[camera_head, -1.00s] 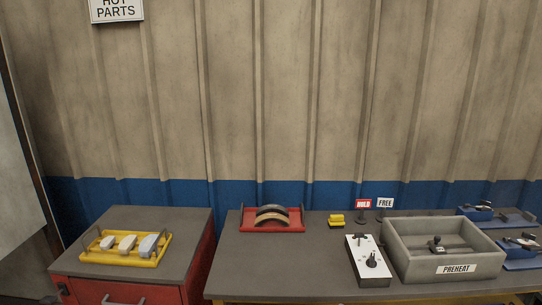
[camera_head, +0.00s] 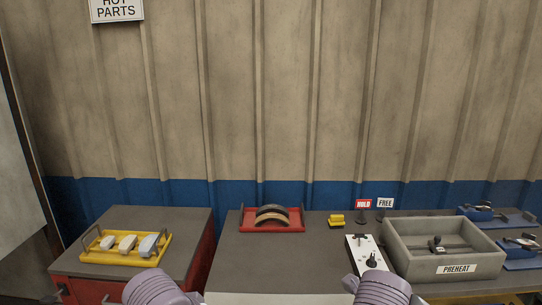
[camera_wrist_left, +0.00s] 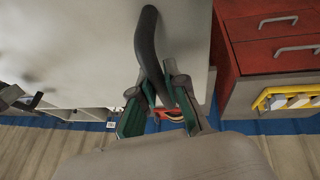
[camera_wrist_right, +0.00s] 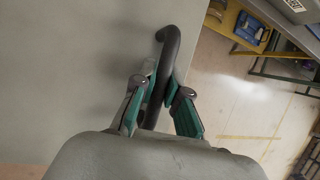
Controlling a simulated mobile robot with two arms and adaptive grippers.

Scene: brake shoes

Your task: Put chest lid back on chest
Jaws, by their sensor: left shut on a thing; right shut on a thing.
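The chest is the open grey box marked PREHEAT (camera_head: 398,252) at the right of the bench, with a dark part inside. The lid is a broad pale grey panel; its edge (camera_head: 280,299) shows at the bottom of the head view between my two arms, left of the chest. The lid's face fills much of the left wrist view (camera_wrist_left: 80,45) and the right wrist view (camera_wrist_right: 65,70). My left gripper (camera_wrist_left: 160,98) is shut on one black lid handle (camera_wrist_left: 148,40). My right gripper (camera_wrist_right: 162,92) is shut on the other black handle (camera_wrist_right: 170,45). Both grippers are below the head view.
A white switch box (camera_head: 360,255) stands just left of the chest. Blue trays (camera_head: 518,252) lie right of it. A red rack (camera_head: 272,222) and a yellow block (camera_head: 336,220) sit at the back. The yellow tray (camera_head: 150,258) is on the red cabinet. The bench's middle is clear.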

